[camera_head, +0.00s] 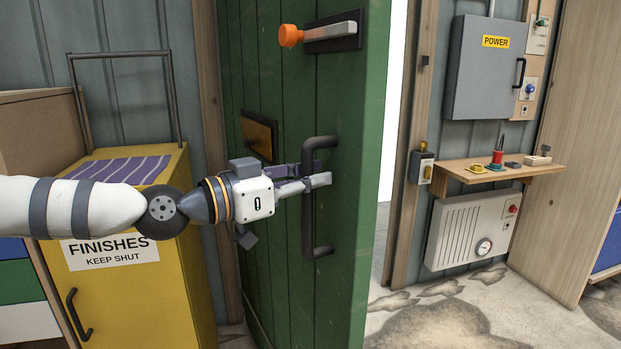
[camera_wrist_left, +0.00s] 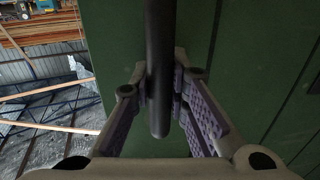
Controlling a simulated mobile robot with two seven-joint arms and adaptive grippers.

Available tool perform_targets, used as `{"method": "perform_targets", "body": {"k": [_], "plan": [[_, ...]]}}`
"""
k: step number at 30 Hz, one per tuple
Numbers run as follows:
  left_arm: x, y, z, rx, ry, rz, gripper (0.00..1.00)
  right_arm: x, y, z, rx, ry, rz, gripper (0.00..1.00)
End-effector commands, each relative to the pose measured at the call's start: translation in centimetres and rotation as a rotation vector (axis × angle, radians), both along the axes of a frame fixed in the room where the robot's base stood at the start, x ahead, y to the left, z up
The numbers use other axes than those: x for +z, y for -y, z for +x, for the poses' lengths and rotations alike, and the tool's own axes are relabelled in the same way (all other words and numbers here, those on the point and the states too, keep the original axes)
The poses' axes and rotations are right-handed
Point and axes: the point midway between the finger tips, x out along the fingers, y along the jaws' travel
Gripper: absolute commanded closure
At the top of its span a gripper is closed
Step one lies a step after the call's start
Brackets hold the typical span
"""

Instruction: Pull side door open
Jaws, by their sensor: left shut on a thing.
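The green side door (camera_head: 345,90) stands ajar in the head view, with a bright gap and floor showing past its right edge. It carries a dark vertical pull handle (camera_head: 310,235) and, higher up, a latch with an orange knob (camera_head: 290,36). My left gripper (camera_head: 318,180) is shut on the upper part of the pull handle. In the left wrist view the dark handle bar (camera_wrist_left: 160,70) runs between both purple-padded fingers, with the green door (camera_wrist_left: 245,50) behind it. My right gripper is not in view.
A yellow finishes cabinet (camera_head: 192,270) stands left of the door, close under my left arm. Right of the opening are a grey power box (camera_head: 487,80), a small wooden shelf (camera_head: 520,172) with small items, and a heater (camera_head: 470,228). The floor (camera_head: 440,315) at lower right is clear.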

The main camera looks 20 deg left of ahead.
Motion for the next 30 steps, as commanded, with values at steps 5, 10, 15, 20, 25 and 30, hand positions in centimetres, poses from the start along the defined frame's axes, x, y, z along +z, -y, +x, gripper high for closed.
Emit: {"method": "perform_targets", "body": {"k": [5, 10, 15, 20, 25, 30], "plan": [[0.0, 0.0, 0.0, -0.001, -0.001, -0.001, 1.0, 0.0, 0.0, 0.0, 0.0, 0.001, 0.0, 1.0], [0.0, 0.0, 0.0, -0.002, -0.001, -0.001, 1.0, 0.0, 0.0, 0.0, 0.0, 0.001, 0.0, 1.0], [0.0, 0.0, 0.0, -0.002, -0.001, -0.001, 0.83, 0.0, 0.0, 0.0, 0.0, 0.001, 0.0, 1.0], [0.0, 0.0, 0.0, -0.001, 0.0, 0.0, 0.64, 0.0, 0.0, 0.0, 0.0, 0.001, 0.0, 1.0], [0.0, 0.0, 0.0, -0.001, 0.0, 0.0, 0.64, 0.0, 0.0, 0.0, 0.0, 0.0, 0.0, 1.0], [1.8, 0.0, 0.0, -0.001, 0.006, 0.001, 0.64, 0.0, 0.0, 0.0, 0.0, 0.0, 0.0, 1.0]]}}
